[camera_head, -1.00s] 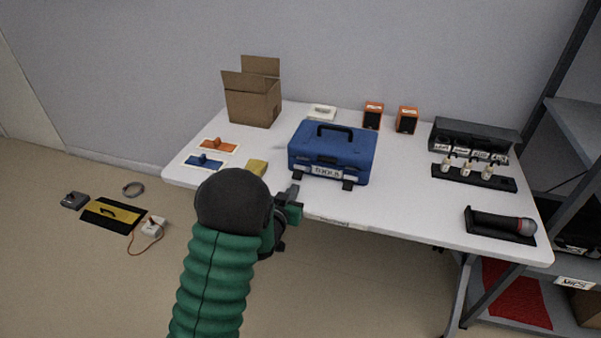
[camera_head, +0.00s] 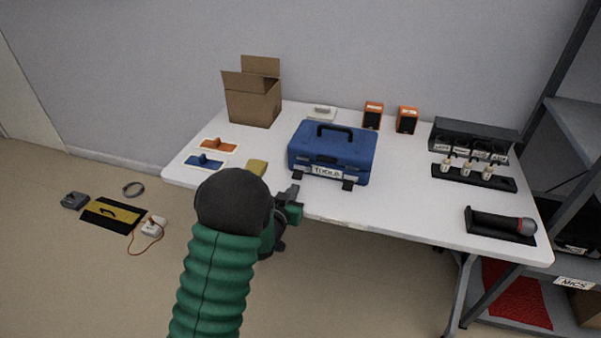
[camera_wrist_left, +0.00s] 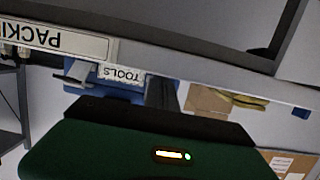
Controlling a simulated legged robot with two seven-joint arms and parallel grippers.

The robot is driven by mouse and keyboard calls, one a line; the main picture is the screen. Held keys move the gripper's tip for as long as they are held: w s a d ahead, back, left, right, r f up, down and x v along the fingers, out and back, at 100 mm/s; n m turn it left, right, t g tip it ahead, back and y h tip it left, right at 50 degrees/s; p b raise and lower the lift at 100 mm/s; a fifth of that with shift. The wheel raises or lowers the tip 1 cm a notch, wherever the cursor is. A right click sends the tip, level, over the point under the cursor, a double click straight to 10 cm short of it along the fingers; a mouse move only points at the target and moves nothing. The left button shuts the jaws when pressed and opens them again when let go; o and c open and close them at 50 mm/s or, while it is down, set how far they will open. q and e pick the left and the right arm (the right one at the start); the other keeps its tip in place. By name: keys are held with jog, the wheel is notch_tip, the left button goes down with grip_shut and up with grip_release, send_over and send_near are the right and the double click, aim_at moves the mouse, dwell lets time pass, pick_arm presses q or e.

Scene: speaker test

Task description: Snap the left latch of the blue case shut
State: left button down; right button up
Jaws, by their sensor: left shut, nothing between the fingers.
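The blue case (camera_head: 335,148) stands lid down on the table, with its black handle on top and a TOOLS label on the front. Its left latch (camera_head: 297,174) and right latch (camera_head: 348,185) are black tabs that stick out low on the front. My left gripper (camera_head: 294,191) is shut and empty, just in front of and below the left latch in the picture; I cannot tell whether they touch. In the left wrist view the blue case (camera_wrist_left: 133,58) shows behind the table edge, partly hidden by my wrist. My right gripper is not in view.
A microphone tray (camera_head: 500,225) lies at the right.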

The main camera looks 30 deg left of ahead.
aim_at(296, 179)
pick_arm(q)
jog(key=shift+w+a+r+p, duration=0.2)
jog(key=shift+w+r, duration=0.1)
jog(key=shift+w, duration=0.5)
jog(key=shift+w+a+r+p, duration=0.1)
jog(key=shift+w+a+r, duration=0.15)
jog(key=shift+w, duration=0.55)
dwell(0.3)
dwell(0.3)
jog(key=shift+s+d, duration=0.3)
jog(key=shift+s, duration=0.85)
jog(key=shift+s+d, duration=0.25)
jog(key=shift+s, duration=0.9)
jog(key=shift+s+d, duration=0.3)
jog(key=shift+s, duration=0.85)
